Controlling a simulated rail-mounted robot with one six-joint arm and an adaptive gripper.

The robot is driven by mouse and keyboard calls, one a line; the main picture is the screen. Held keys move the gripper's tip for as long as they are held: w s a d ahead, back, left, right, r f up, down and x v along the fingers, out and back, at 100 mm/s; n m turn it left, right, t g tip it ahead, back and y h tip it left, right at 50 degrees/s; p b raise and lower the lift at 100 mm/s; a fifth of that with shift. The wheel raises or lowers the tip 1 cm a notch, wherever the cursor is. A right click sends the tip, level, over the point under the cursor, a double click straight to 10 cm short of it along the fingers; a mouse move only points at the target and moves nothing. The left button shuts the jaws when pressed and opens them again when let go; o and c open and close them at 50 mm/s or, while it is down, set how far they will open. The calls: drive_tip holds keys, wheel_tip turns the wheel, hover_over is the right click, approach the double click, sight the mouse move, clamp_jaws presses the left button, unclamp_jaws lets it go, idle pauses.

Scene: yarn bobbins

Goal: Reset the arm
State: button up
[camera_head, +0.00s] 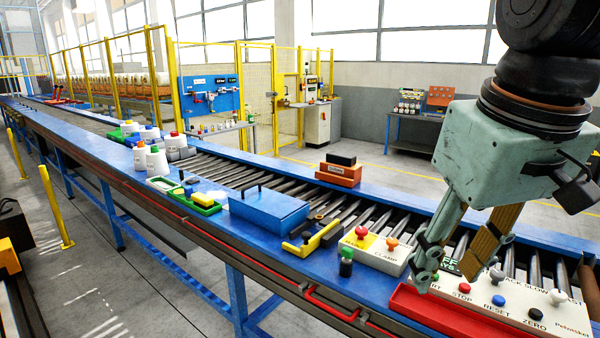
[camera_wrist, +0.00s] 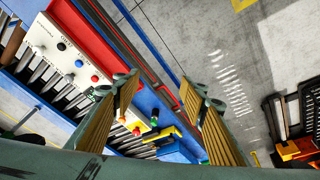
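My gripper (camera_head: 452,268) hangs at the right of the head view, above the red tray (camera_head: 440,312) and the white button panel (camera_head: 545,312). Its two fingers stand apart with nothing between them, so it is open and empty. In the wrist view my gripper (camera_wrist: 160,88) again shows spread fingers, with the conveyor's blue edge and the grey floor seen below the gap. The fingers hide part of the panel. From these views I cannot tell the exact height of the fingertips over the panel.
A second panel with knobs (camera_head: 372,250), a green-and-black post (camera_head: 346,262) and a yellow bracket (camera_head: 312,240) stand left of my gripper. Open floor (camera_wrist: 215,35) lies beside the conveyor.

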drive_tip(key=s+f+m+b, duration=0.1)
drive_tip(key=s+f+m, duration=0.1)
drive_tip(key=s+f, duration=0.4)
drive_tip(key=s, duration=0.5)
drive_tip(key=shift+s+t+b, duration=0.25)
drive_tip(key=shift+t+b, duration=0.05)
drive_tip(key=shift+t, duration=0.1)
drive_tip(key=shift+a, duration=0.3)
